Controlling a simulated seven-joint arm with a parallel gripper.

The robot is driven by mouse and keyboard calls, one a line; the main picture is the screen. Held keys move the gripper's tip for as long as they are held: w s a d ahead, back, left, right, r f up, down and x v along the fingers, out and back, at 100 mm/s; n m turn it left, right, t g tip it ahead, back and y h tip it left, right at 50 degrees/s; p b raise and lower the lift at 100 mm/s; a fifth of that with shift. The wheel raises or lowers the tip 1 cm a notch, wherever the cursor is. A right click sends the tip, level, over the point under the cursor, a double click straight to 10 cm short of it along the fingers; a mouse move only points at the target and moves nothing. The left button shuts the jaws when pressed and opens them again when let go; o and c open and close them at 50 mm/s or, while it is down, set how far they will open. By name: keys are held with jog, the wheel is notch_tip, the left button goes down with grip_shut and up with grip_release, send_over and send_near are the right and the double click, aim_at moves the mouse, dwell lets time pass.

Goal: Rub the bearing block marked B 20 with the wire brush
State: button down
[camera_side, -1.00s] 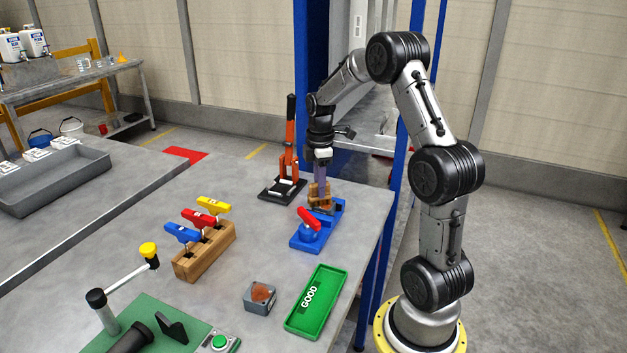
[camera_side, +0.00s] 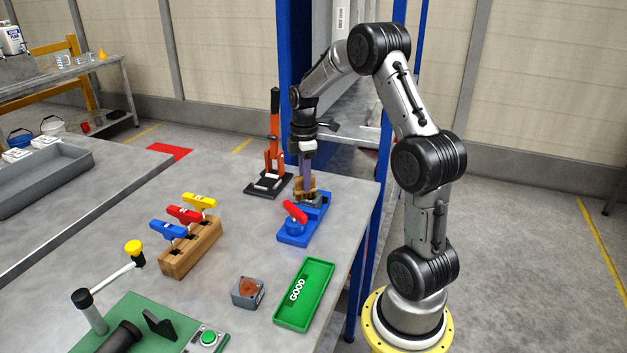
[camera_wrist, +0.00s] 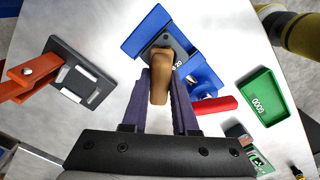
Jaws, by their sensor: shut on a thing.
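My gripper (camera_side: 306,183) has purple fingers and is shut on the wire brush, whose brown wooden body (camera_wrist: 160,75) shows between the fingers in the wrist view. In the side view the brush (camera_side: 305,192) is low over the blue vise (camera_side: 290,238), at its far end. A grey block (camera_wrist: 176,47) sits in the vise under the brush. Part of a white marking, seemingly "20", shows on it; the brush hides the rest. The bristles are hidden, so I cannot tell whether they touch the block.
The vise has a red handle (camera_side: 295,211). A rusty-topped grey block (camera_side: 247,292) lies near the green GOOD tray (camera_side: 318,275). A wooden rack (camera_side: 190,250) holds colored-handled tools. An orange-levered press (camera_side: 274,150) stands behind left. The table's right edge is close to the vise.

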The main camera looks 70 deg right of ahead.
jog(key=shift+w, duration=0.85)
jog(key=shift+w+d, duration=0.15)
jog(key=shift+d, duration=0.1)
jog(key=shift+s+d, duration=0.15)
jog(key=shift+s, duration=2.8)
jog(key=shift+w+r, duration=0.1)
jog(key=shift+w, duration=2.9)
notch_tip(320, 180, up, 8)
